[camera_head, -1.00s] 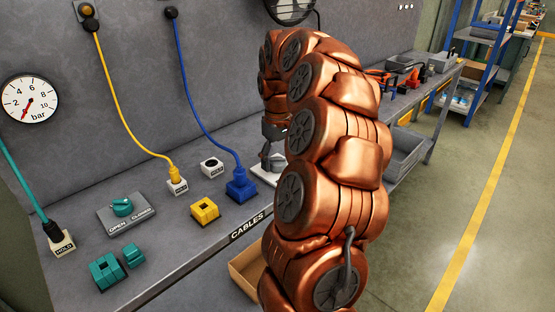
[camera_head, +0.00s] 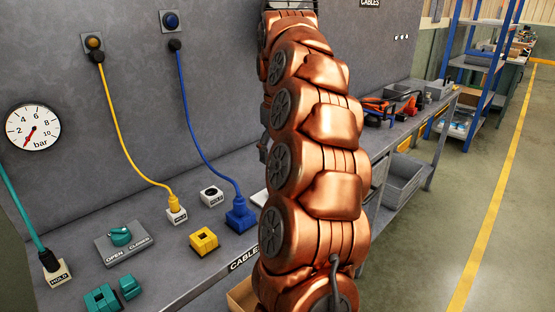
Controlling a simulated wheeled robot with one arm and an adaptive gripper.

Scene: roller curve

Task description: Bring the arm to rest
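My copper-coloured arm (camera_head: 315,160) stands tall in the middle of the view, its top reaching the upper edge. A small grey part of my gripper (camera_head: 264,147) shows at the arm's left edge, above the bench. The rest of the gripper is hidden behind the arm, so its fingers and anything between them cannot be seen.
The bench (camera_head: 185,275) carries a blue connector (camera_head: 240,214), a yellow block (camera_head: 203,240), teal blocks (camera_head: 103,298), a teal valve (camera_head: 121,237) and white holders (camera_head: 212,195). Yellow (camera_head: 125,140) and blue (camera_head: 195,120) cables hang from the wall. Floor at right is clear.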

